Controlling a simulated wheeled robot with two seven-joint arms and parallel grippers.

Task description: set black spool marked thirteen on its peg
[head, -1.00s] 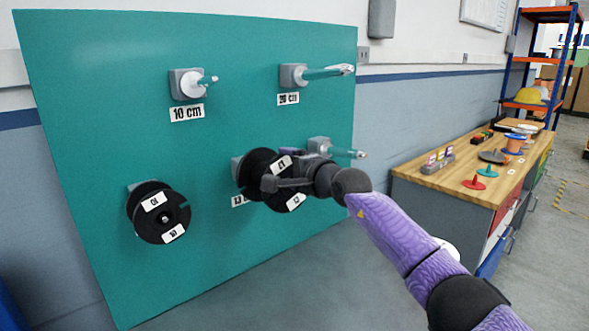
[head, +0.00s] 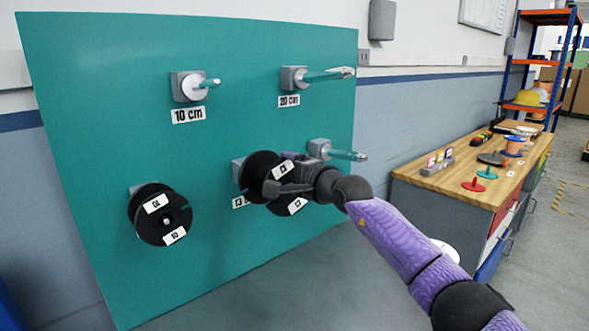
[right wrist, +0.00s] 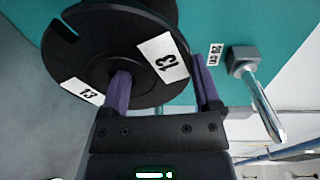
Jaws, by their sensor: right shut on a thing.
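The black spool marked 13 (head: 254,170) is at the lower middle peg position of the teal board, in front of the label that reads 13 and is partly covered. Its two white labels read 13 in the right wrist view (right wrist: 97,58). My right gripper (head: 275,188) is shut on the spool, with its purple fingers (right wrist: 160,88) on either side of part of the spool's front. The spool's peg is hidden, so I cannot tell how far the spool sits on it. My left gripper is not in view.
Another black spool (head: 160,216) hangs at the lower left of the teal board (head: 110,120). Empty pegs stick out at the 10 cm label (head: 203,85), the 20 cm label (head: 325,75) and lower right (head: 345,155). A wooden bench (head: 440,180) with small parts stands to the right.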

